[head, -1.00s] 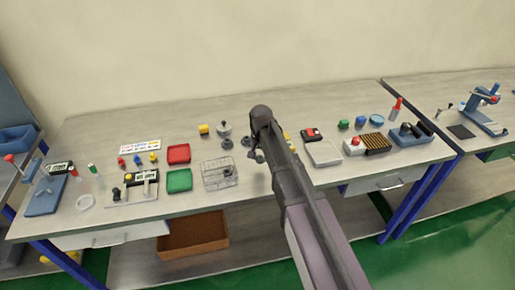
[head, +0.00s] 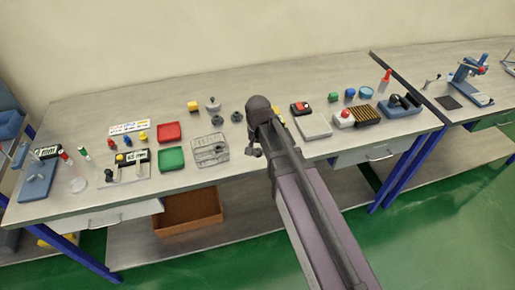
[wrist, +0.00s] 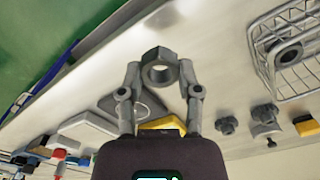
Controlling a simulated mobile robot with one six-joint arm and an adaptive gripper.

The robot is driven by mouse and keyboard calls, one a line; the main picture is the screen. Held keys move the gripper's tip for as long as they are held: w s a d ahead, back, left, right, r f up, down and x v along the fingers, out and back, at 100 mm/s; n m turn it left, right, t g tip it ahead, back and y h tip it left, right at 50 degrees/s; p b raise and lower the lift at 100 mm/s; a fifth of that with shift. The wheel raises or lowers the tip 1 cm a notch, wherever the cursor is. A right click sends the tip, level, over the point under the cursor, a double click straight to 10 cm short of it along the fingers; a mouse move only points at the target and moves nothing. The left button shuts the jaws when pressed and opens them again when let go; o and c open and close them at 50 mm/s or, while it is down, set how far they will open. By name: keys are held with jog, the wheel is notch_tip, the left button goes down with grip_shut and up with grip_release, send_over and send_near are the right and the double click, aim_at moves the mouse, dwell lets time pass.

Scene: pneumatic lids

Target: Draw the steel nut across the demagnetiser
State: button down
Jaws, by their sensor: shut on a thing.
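My gripper (wrist: 160,75) is shut on a dark grey hexagonal steel nut (wrist: 160,66), held between the fingertips with its hole facing the wrist camera. In the head view my gripper (head: 254,152) hangs over the bench, right of the wire basket; the nut is too small to make out there. In the wrist view a flat grey unit with a dark looped outline (wrist: 150,103) and a yellow block (wrist: 162,125) show behind the fingers, partly hidden. I cannot tell for sure which thing is the demagnetiser.
The wire basket (head: 210,151) stands left of my gripper, with a red tray (head: 169,132) and a green tray (head: 171,160) beyond it. A pale flat box (head: 313,126) and a blue device (head: 400,106) lie to the right. Bare bench shows by the front edge.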

dwell(0.4)
jog(key=shift+w+d+r, duration=0.1)
jog(key=shift+w+d, duration=0.3)
jog(key=shift+w, duration=0.15)
jog(key=w+d+m, duration=0.1)
jog(key=w+d, duration=0.3)
jog(key=w+d+r+m+p, duration=0.1)
jog(key=w+d, duration=0.3)
jog(key=w+d+r+m+p, duration=0.1)
jog(key=w+d, duration=0.3)
jog(key=shift+w, duration=0.2)
jog(key=w+d+m+p, duration=0.1)
jog(key=w+d, duration=0.3)
jog(key=d, duration=0.3)
jog(key=w+d+r+m, duration=0.1)
jog(key=w+d, duration=0.3)
jog(key=d, duration=0.4)
jog(key=shift+w+d+r+m+p, duration=0.15)
jog(key=shift+r+m+p, duration=0.15)
jog(key=shift+m+p, duration=0.15)
jog(key=shift+f+b, duration=0.4)
jog(key=shift+b, duration=0.05)
